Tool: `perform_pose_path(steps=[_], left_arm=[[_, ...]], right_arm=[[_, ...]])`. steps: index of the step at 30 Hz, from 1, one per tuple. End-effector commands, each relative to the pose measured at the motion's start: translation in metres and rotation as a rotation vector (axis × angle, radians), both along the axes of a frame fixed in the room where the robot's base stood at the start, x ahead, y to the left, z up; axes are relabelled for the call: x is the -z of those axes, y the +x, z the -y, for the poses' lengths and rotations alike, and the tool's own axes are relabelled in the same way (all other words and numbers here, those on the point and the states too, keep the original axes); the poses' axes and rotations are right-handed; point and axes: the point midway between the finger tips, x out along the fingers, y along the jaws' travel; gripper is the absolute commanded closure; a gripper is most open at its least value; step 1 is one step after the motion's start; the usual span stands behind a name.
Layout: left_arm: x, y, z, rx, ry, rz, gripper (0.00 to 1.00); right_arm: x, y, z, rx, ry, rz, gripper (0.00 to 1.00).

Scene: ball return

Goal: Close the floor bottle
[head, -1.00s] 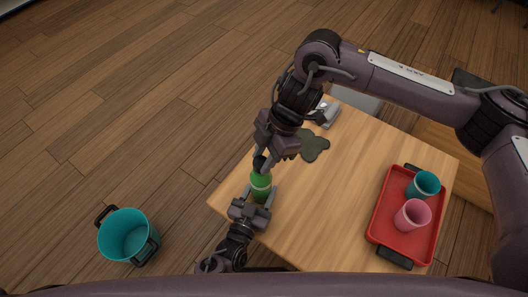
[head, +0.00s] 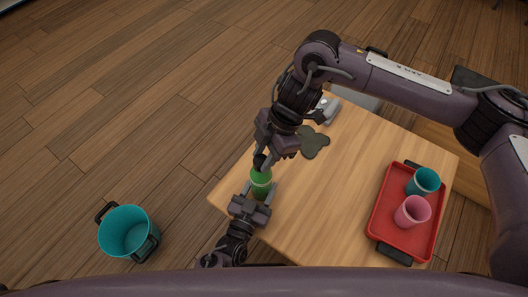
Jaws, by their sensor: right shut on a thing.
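The green bottle (head: 261,182) stands upright by the near left edge of the wooden table, with a dark cap (head: 260,162) at its top. My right gripper (head: 262,160) comes down from above and is shut on the dark cap. Its fingers partly hide the cap, so I cannot tell how tightly it sits on the neck. My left gripper (head: 257,191) reaches up from below, with its fingers on either side of the bottle's lower part. I cannot tell whether those fingers touch the bottle.
A red tray (head: 384,236) with a teal cup (head: 424,181) and a pink cup (head: 412,211) lies at the table's right. A dark green flat patch (head: 315,143) and a grey object (head: 327,108) lie farther back. A teal bucket (head: 126,232) stands on the floor at left.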

Motion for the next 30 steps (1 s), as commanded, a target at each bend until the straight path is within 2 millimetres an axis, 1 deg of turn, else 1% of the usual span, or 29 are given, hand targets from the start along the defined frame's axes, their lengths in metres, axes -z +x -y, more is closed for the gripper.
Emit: perform_pose_path(steps=[2, 3, 5, 8, 11, 15, 21, 24, 30], left_arm=[[0.000, 0.000, 0.000, 0.000, 0.000, -0.001, 0.92], [0.000, 0.000, 0.000, 0.000, 0.000, -0.001, 1.00], [0.000, 0.000, 0.000, 0.000, 0.000, -0.001, 1.00], [0.001, 0.000, 0.000, 0.000, 0.000, -0.001, 1.00], [0.001, 0.000, 0.000, 0.000, 0.000, -0.001, 1.00], [0.001, 0.000, 0.000, 0.000, 0.001, -0.002, 1.00], [0.000, 0.000, 0.000, 0.000, 0.001, -0.002, 1.00], [0.000, 0.000, 0.000, 0.000, 0.001, -0.002, 1.00], [0.000, 0.000, 0.000, 0.000, 0.002, -0.001, 1.00]], right_arm=[[0.002, 0.000, 0.000, 0.000, 0.000, -0.001, 0.90], [0.002, 0.000, 0.000, 0.000, 0.000, 0.000, 0.90], [0.002, 0.000, 0.000, 0.012, 0.000, 0.000, 0.90], [0.003, -0.002, 0.000, 0.097, -0.002, -0.001, 0.90], [0.003, -0.005, 0.001, 0.277, -0.001, -0.002, 0.90], [0.003, -0.008, 0.000, 0.579, -0.003, 0.001, 0.90], [0.003, -0.010, -0.002, 0.977, -0.005, 0.003, 0.90], [0.002, -0.011, -0.004, 1.154, -0.004, 0.005, 0.90], [0.000, -0.012, -0.008, 1.451, -0.002, 0.008, 0.90]])
